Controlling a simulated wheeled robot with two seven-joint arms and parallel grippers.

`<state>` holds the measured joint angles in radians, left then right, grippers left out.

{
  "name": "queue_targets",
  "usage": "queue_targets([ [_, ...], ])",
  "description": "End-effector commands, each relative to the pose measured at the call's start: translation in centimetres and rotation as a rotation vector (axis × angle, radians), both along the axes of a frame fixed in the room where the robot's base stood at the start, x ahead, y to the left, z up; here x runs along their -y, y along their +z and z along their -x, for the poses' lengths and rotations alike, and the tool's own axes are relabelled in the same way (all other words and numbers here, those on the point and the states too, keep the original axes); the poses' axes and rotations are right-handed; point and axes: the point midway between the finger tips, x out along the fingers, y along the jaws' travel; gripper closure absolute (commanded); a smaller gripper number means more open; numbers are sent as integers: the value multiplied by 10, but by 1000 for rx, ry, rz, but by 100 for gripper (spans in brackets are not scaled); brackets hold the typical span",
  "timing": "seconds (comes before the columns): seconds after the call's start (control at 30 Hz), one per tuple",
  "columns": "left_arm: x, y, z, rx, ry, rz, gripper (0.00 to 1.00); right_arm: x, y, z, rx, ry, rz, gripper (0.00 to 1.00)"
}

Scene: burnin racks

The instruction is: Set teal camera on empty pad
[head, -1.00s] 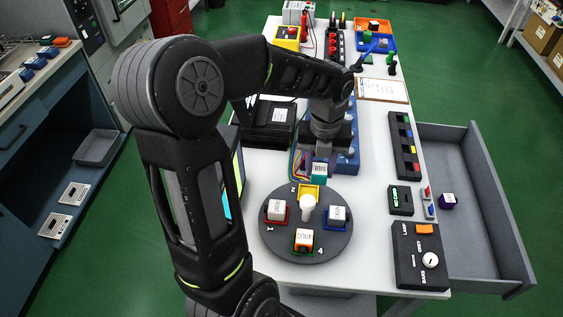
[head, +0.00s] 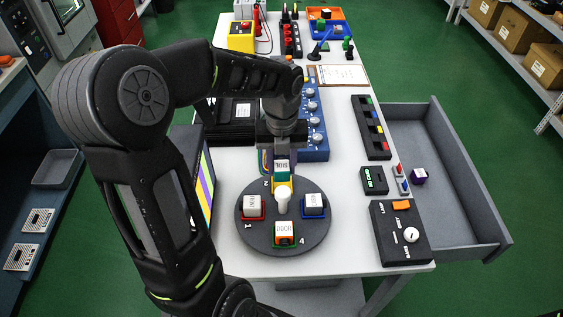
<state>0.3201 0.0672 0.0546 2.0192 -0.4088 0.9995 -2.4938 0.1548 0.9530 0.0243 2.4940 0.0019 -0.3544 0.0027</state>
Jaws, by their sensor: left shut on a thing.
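The teal camera (head: 282,167), a small cube with a white labelled top, is in my left gripper (head: 282,155) at the far side of the round grey turntable (head: 263,233). My left gripper is shut on it from above. The yellow pad (head: 277,186) is directly below and partly hidden by the camera and a white central knob (head: 283,196). I cannot tell whether the camera touches the pad. The red pad (head: 253,215), blue pad (head: 314,215) and green pad (head: 284,244) each carry a cube. My right gripper is not in view.
A black control box (head: 391,248) and a small black display box (head: 374,181) stand right of the turntable. An open grey drawer (head: 459,220) holds a purple cube (head: 419,177). A blue knobbed unit (head: 316,153) stands behind, and a screen (head: 205,180) to the left.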

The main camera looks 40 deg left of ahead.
Motion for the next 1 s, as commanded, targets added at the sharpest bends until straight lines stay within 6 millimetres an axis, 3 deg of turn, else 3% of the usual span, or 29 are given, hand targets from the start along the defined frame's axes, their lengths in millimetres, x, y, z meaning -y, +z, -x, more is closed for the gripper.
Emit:
queue_targets([
  [0.1, 0, -15, 0, 0, 0, 0, 100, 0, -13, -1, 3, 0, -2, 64],
  [0.3, 0, -26, 0, 0, 0, 0, 100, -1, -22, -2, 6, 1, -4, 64],
  [1.0, -1, -27, -1, 0, 0, 0, 100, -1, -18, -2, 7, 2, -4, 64],
])
